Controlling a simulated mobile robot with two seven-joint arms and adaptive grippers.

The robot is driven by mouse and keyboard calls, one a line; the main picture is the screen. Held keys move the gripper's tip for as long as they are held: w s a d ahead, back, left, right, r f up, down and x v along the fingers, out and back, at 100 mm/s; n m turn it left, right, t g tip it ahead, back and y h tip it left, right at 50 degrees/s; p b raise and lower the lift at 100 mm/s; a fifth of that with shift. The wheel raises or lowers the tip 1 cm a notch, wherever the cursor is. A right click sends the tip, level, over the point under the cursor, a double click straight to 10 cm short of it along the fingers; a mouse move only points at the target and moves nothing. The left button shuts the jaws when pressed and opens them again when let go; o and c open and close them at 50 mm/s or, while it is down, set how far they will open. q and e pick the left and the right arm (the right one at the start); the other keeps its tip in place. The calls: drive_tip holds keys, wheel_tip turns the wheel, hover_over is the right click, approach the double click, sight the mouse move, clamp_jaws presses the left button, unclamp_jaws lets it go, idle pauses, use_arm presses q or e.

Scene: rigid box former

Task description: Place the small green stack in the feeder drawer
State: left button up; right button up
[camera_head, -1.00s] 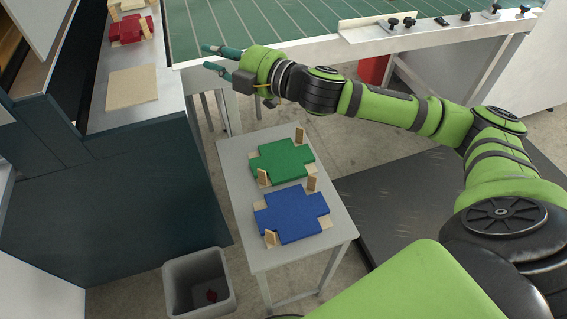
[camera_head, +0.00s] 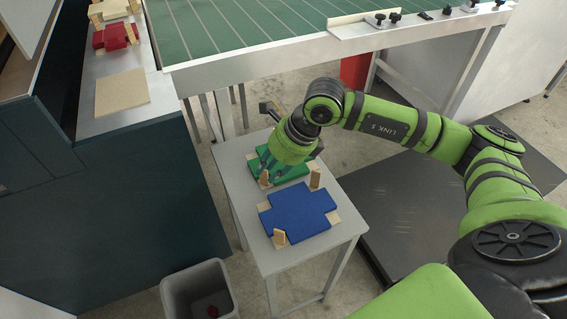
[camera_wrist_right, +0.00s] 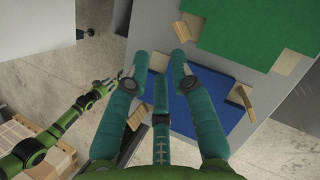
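The small green stack (camera_head: 298,168) is a cross-shaped pile on the small grey table, between upright wooden posts. In the head view my right gripper (camera_head: 270,168) points down at its left part and hides some of it. In the right wrist view the green stack (camera_wrist_right: 245,28) lies at the upper right, to the side of the fingers. My right gripper (camera_wrist_right: 160,65) has its teal fingers spread, with nothing between them. I cannot tell whether a finger touches the stack. My left gripper (camera_wrist_right: 108,84) shows small at the left of the wrist view. I cannot make out a feeder drawer.
A blue cross-shaped stack (camera_head: 298,214) lies in front of the green one on the table (camera_head: 262,258). Wooden posts (camera_head: 316,177) stand beside both stacks. A grey bin (camera_head: 178,292) is on the floor. A green-topped conveyor (camera_head: 240,30) runs behind. Red pieces (camera_head: 115,37) lie at upper left.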

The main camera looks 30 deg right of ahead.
sight(261, 185)
drive_tip(key=shift+w+d+f+h, duration=0.15)
drive_tip(key=shift+d+f+h, duration=0.2)
drive_tip(key=shift+d, duration=0.2)
drive_tip(key=shift+w+d+f+h, duration=0.1)
drive_tip(key=shift+d+f+h, duration=0.15)
drive_tip(key=shift+d+h, duration=0.25)
drive_tip(key=x, duration=0.2)
drive_tip(key=p+x, duration=0.1)
drive_tip(key=x, duration=0.3)
drive_tip(key=shift+w+a+f, duration=0.1)
drive_tip(key=shift+w+a, duration=0.3)
drive_tip(key=shift+w, duration=0.05)
clamp_jaws()
